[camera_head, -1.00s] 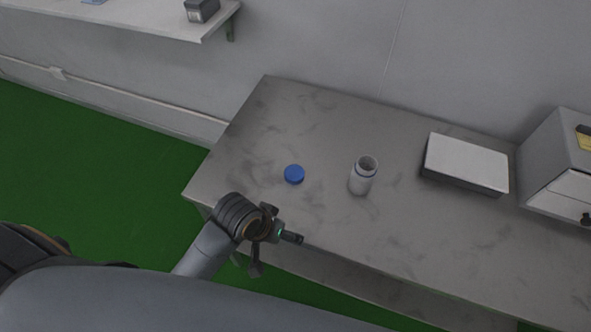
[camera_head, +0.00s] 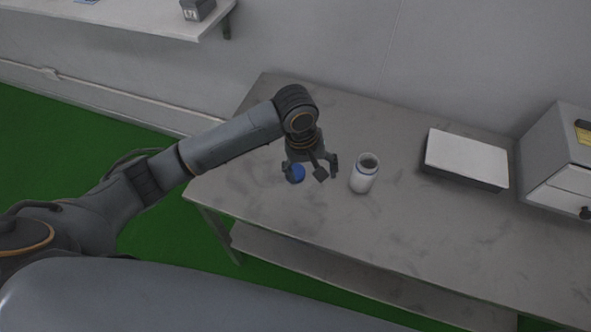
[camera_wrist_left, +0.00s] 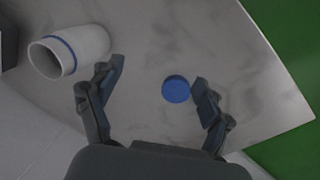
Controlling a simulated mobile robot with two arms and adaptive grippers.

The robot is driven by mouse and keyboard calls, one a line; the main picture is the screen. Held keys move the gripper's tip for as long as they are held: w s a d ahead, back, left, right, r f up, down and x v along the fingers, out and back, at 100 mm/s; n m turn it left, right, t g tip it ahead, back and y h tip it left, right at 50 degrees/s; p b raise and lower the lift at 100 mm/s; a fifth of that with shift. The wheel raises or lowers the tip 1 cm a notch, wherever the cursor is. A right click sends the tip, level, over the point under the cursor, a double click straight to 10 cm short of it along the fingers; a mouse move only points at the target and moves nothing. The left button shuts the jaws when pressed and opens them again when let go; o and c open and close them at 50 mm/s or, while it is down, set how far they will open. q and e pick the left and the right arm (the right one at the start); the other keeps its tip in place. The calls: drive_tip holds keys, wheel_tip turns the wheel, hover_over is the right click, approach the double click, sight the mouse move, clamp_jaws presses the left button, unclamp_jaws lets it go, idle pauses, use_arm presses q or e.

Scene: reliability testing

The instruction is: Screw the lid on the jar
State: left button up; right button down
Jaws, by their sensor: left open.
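The blue lid (camera_head: 297,174) lies on the grey table, partly hidden behind my left gripper in the head view. The white jar (camera_head: 362,178) stands upright and open to the right of the lid, with a blue ring near its mouth. My left gripper (camera_head: 311,172) is open and empty, pointing down above the table at the lid. In the left wrist view the lid (camera_wrist_left: 176,89) shows between the open fingers (camera_wrist_left: 155,85), close to the right finger. The jar (camera_wrist_left: 85,48) shows at the upper left there, outside the fingers. My right gripper is not in view.
A flat box with a white top (camera_head: 466,159) lies right of the jar. A grey cabinet (camera_head: 563,160) stands at the table's right end. A wall shelf (camera_head: 150,22) is at the upper left. The table front (camera_head: 420,245) is clear.

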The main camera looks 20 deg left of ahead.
use_arm(q)
drive_tip(key=w+a+r+n+y, duration=0.1)
drive_tip(key=w+a+r+n, duration=0.3)
drive_tip(key=w+a+r, duration=0.1)
drive_tip(key=shift+a+r+g+y, duration=0.3)
drive_tip(key=shift+a+y, duration=0.1)
drive_tip(key=shift+a, duration=0.3)
hover_over(295, 171)
drive_tip(key=f, duration=0.8)
drive_tip(key=shift+s+a+f, duration=0.15)
drive_tip(key=shift+a+f, duration=0.1)
drive_tip(key=shift+f, duration=0.1)
drive_tip(key=shift+d+f+p, duration=0.15)
drive_tip(key=shift+f+p, duration=0.1)
drive_tip(key=shift+f, duration=1.05)
drive_tip(key=shift+d+f+p, duration=0.1)
drive_tip(key=shift+f+p, duration=0.1)
drive_tip(key=shift+f, duration=1.1)
drive_tip(key=c, duration=0.9)
